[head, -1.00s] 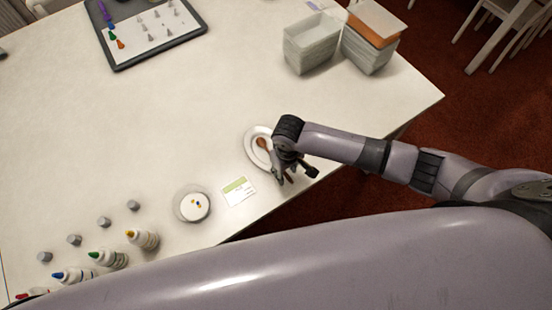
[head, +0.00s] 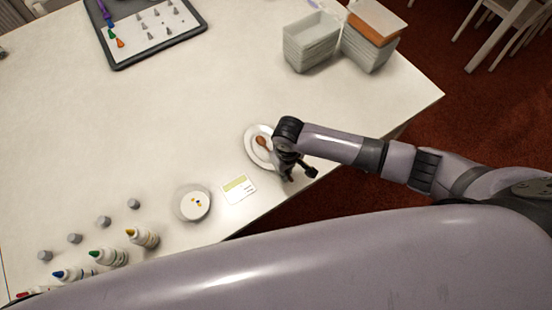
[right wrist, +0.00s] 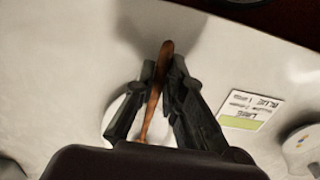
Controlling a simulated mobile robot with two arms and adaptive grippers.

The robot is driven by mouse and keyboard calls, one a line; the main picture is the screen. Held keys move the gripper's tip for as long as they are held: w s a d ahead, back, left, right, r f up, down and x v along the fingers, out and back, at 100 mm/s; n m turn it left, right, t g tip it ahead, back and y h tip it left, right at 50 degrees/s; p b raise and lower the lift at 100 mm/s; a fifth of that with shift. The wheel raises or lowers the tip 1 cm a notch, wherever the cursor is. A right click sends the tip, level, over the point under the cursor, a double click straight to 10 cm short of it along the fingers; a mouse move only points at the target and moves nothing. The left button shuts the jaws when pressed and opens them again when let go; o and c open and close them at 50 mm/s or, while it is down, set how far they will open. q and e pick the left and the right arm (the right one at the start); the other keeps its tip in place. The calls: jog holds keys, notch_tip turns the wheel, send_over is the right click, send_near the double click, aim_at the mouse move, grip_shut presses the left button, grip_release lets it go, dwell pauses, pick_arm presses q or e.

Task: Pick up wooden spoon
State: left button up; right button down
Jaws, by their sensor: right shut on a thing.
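The wooden spoon (head: 262,141) is brown, with its bowl over a white oval plate (head: 250,152) near the table's front-right edge. My right gripper (head: 289,177) is low beside the plate, at the handle end. In the right wrist view the spoon's handle (right wrist: 154,100) runs between the two fingers of my right gripper (right wrist: 162,78), which is shut on it. The plate (right wrist: 113,108) shows partly behind the fingers there. The wrist hides part of the spoon in the head view. My left gripper is not in view.
A small card (head: 238,189) and a round white dish (head: 194,203) lie left of the plate. Pale containers (head: 312,43) and a nozzle tray (head: 150,30) are at the back. The table's middle is clear.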

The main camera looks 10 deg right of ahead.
jog(key=shift+r, duration=0.15)
notch_tip(320, 180, up, 20)
jog(key=b, duration=0.1)
dwell(0.4)
